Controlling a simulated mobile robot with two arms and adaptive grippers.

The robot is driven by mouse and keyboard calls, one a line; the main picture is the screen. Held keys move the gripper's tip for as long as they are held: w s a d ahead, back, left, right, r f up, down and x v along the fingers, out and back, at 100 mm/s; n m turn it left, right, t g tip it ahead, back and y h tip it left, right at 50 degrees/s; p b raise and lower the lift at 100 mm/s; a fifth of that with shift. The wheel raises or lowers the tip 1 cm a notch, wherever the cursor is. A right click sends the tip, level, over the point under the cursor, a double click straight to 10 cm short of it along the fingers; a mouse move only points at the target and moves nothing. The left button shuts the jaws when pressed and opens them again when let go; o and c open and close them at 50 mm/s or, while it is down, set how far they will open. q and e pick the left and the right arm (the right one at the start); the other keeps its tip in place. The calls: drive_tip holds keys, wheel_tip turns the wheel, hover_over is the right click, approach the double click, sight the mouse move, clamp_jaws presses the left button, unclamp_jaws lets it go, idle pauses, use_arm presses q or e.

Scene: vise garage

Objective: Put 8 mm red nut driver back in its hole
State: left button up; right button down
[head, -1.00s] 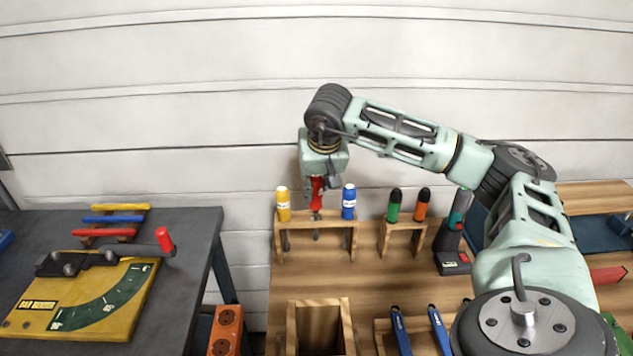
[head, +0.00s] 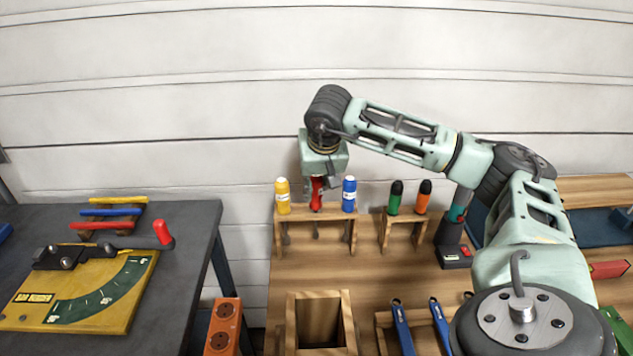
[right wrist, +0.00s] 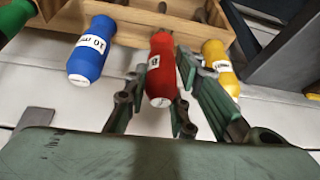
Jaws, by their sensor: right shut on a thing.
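The red nut driver (head: 317,196) stands upright in the middle of the wooden rack (head: 282,229), between the yellow driver (head: 283,196) and the blue driver (head: 349,194). Its handle bottom looks level with theirs, at the rack's top, and a shank shows below the board. Whether the handle fully touches the wood is hard to tell. My right gripper (head: 321,185) points down from above and is shut on the red handle. In the right wrist view its fingers (right wrist: 153,100) flank the red handle (right wrist: 160,72). My left gripper is out of view.
A smaller rack with a green driver (head: 395,197) and an orange driver (head: 423,196) stands to the right. An open wooden box (head: 290,325) and blue-handled tools (head: 402,330) are nearer. A dark table (head: 190,260) is at left.

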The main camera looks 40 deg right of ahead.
drive_tip(key=shift+f+b, duration=0.4)
drive_tip(key=shift+f, duration=0.15)
idle(0.4)
drive_tip(key=c, duration=1.4)
unclamp_jaws()
drive_tip(key=shift+o, duration=0.3)
drive_tip(key=shift+o, duration=1.3)
drive_tip(key=shift+r, duration=0.1)
drive_tip(key=shift+r+p, duration=2.9)
drive_tip(key=shift+r, duration=0.55)
